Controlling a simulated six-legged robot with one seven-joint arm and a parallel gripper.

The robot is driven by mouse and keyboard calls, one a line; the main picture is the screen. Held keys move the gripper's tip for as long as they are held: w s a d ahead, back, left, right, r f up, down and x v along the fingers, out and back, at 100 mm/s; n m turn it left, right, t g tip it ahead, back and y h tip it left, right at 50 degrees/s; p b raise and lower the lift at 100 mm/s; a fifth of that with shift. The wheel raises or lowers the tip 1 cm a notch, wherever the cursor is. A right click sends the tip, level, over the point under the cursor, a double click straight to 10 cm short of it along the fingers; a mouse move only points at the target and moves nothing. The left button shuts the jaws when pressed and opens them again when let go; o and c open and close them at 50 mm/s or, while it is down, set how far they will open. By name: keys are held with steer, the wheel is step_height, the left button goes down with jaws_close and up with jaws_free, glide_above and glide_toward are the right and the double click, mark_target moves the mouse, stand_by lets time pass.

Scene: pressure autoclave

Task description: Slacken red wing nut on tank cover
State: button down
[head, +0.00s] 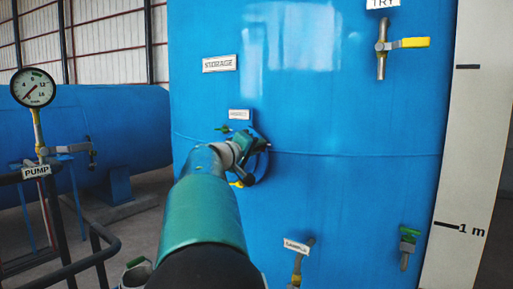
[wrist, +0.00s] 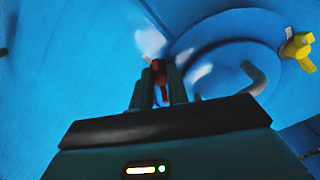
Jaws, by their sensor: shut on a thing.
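The round blue tank cover (wrist: 215,60) sits on the blue tank wall (wrist: 75,75), with a grey curved handle (wrist: 257,78) on it. The red wing nut (wrist: 161,82) is at the cover's left edge in the wrist view, between my gripper's (wrist: 160,88) two fingers, which are shut on it. A yellow wing nut (wrist: 297,50) is at the cover's right edge. In the head view my gripper (head: 243,146) reaches the cover (head: 262,166) and hides much of it. The red nut is hidden there. A green wing nut (head: 222,128) shows at upper left.
A tap with a yellow lever (head: 410,43) is high on the tank at right. Lower down are another tap (head: 297,268) and a green-handled valve (head: 407,245). A pump gauge (head: 33,88) and dark railing (head: 85,260) stand at left. A white height scale (head: 465,150) stands at right.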

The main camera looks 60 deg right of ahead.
steer(key=c, duration=1.4)
jaws_free()
steer(key=shift+o, duration=0.2)
steer(key=shift+w, duration=0.1)
